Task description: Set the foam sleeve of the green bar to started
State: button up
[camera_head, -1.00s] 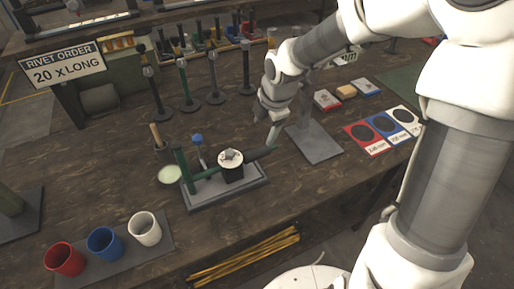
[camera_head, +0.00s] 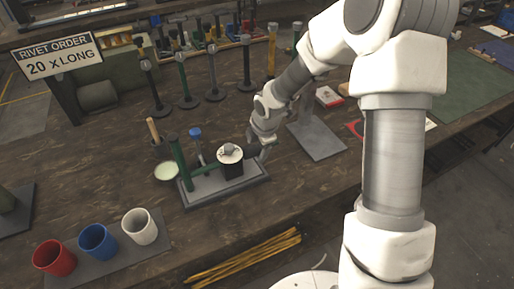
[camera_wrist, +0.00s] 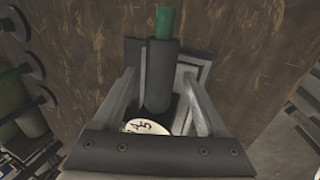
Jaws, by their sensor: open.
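My gripper (camera_wrist: 160,85) is open, with one finger on each side of the sleeve. I cannot tell whether they touch it. In the head view, my gripper (camera_head: 260,150) is at the press's right end and hides most of the sleeve.
Red (camera_head: 54,258), blue (camera_head: 98,242) and white (camera_head: 139,227) cups stand at the front left. A blue-topped post (camera_head: 196,134) and a pale dish (camera_head: 167,171) are near the press. A stand with a grey base (camera_head: 318,140) is to the right.

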jog(key=shift+c, duration=0.2)
grip_shut()
jog(key=shift+r, duration=0.1)
dwell(1.1)
